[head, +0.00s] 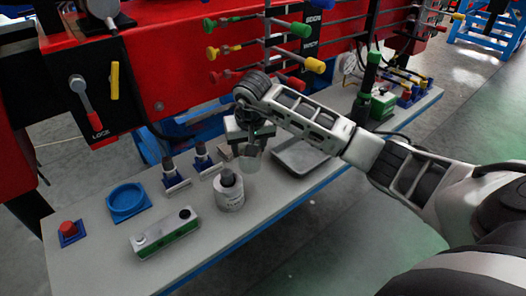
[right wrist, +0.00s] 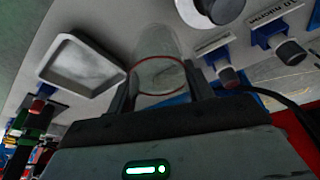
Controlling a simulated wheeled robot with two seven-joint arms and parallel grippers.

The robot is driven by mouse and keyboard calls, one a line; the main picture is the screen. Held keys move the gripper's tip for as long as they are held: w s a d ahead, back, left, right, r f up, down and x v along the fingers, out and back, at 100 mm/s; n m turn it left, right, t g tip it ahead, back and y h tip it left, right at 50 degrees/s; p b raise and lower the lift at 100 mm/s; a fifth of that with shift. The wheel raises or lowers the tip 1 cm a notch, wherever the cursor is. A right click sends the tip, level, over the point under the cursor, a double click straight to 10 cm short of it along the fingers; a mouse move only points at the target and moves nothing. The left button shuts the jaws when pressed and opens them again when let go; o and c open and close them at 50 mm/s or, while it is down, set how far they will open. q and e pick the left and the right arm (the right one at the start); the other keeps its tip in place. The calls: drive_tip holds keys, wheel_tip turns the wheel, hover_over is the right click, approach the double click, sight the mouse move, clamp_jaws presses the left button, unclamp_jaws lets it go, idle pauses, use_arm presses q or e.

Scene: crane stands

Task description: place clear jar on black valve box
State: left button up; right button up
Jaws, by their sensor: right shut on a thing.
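The clear jar (head: 252,158) hangs below my right gripper (head: 250,142), above the bench and just beyond the white roll. In the right wrist view the clear jar (right wrist: 157,45) shows a red ring and sits between the two fingers of my right gripper (right wrist: 160,92), which is shut on it. I cannot surely tell which thing is the black valve box. A black panel (head: 92,100) with a grey lever and a yellow handle is on the red machine at the left. My left gripper is not in view.
The grey bench (head: 95,262) holds a white roll (head: 230,197), a grey tray (head: 290,160), a blue dish (head: 127,203), a silver-green block (head: 163,236) and a red button (head: 69,229). Black-knobbed blue stands (head: 174,180) line the back. The red machine (head: 165,65) rises behind.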

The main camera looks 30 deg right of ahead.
sight(250, 164)
drive_tip(key=shift+f, duration=2.9)
drive_tip(key=shift+f, duration=0.15)
drive_tip(key=o, duration=1)
